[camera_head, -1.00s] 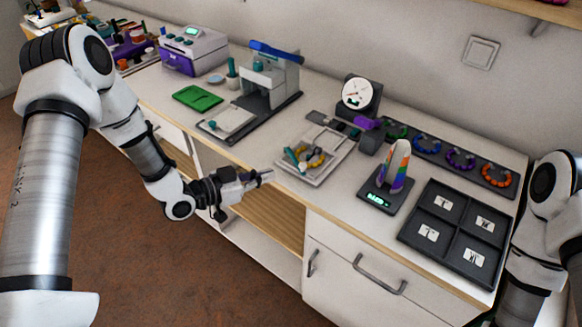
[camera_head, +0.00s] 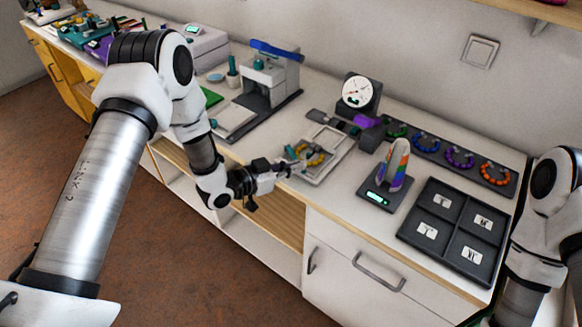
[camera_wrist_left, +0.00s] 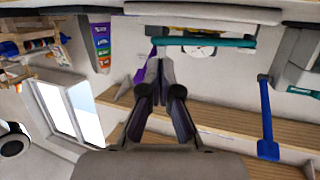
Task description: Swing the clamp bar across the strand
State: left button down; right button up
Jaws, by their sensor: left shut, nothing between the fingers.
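A yellow and orange beaded strand (camera_head: 314,158) lies curved on a pale tray (camera_head: 327,172) near the counter's front edge. A short teal bar (camera_head: 292,153) stands at the tray's left side; I take it for the clamp bar. In the left wrist view a teal bar (camera_wrist_left: 205,42) runs sideways just past my fingertips. My left gripper (camera_head: 294,169) is shut and empty at the tray's front left edge, close to the teal bar; I cannot tell whether they touch. It also shows in the left wrist view (camera_wrist_left: 160,62). My right gripper is out of view.
A dial gauge (camera_head: 357,92) and a purple-knobbed part stand behind the tray. Right of it are a scale (camera_head: 376,194) with a rainbow loop and a four-compartment dark tray (camera_head: 456,230). A blue-handled press (camera_head: 276,52) stands at the back left.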

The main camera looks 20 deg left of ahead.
pick_arm(q)
jog(key=shift+w+d+f+n+t+y+b, duration=0.1)
jog(key=shift+w+d+n+t+y+b, duration=0.3)
jog(key=shift+d+n+y, duration=0.25)
jog(key=shift+w+d+f+n+t+y+b, duration=0.1)
jog(key=shift+w+d+n+t+y+b, duration=0.15)
jog(key=shift+d+n+t+y+b, duration=0.25)
jog(key=shift+w+d+r+y, duration=0.15)
jog(key=shift+w+d+y, duration=0.35)
jog(key=shift+d, duration=0.15)
jog(key=shift+w+d+n+b, duration=0.3)
jog(key=shift+w+d, duration=0.3)
jog(key=shift+w, duration=0.2)
jog(key=shift+r, duration=0.1)
